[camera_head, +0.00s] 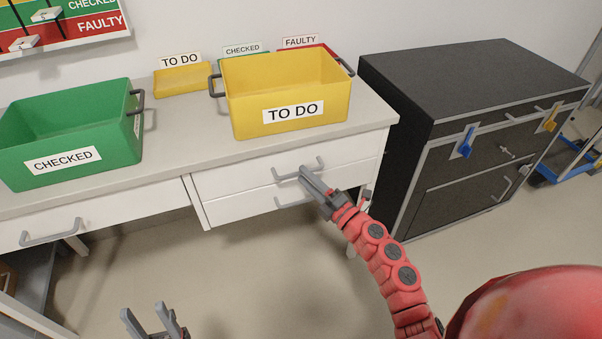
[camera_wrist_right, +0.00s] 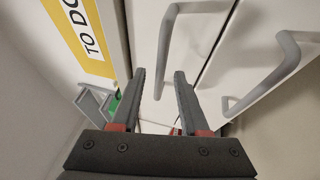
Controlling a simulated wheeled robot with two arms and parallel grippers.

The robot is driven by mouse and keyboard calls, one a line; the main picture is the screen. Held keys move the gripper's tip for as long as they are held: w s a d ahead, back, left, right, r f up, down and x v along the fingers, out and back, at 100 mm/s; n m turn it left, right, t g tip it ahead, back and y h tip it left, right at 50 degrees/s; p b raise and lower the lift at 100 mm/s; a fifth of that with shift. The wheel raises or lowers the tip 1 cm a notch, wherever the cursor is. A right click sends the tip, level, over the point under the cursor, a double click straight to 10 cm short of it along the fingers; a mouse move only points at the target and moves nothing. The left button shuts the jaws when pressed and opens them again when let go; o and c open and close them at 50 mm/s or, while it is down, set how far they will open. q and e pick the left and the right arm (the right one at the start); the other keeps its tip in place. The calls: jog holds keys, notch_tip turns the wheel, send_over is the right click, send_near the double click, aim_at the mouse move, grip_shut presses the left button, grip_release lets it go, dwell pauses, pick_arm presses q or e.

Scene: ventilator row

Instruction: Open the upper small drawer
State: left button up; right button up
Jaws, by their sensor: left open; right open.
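The upper small drawer (camera_head: 235,179) is a white front below the counter's right part, and it looks shut. Its grey bar handle (camera_head: 319,160) also shows in the right wrist view (camera_wrist_right: 167,45). My right gripper (camera_head: 304,174) is open at this handle. In the right wrist view the handle's near end lies between the two fingertips (camera_wrist_right: 160,74); I cannot tell whether they touch it. The fingers hide part of the handle in the head view. My left gripper (camera_head: 144,310) is open and empty, low at the front, away from the drawers.
The lower small drawer has a similar handle (camera_head: 283,203) just below. A yellow TO DO bin (camera_head: 240,112) and a green CHECKED bin (camera_head: 98,130) stand on the counter. A wide drawer handle (camera_head: 50,238) is at left. A black cabinet (camera_head: 410,150) stands right. Floor in front is clear.

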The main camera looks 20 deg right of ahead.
jog(key=shift+x, duration=1.25)
grip_shut()
dwell(0.5)
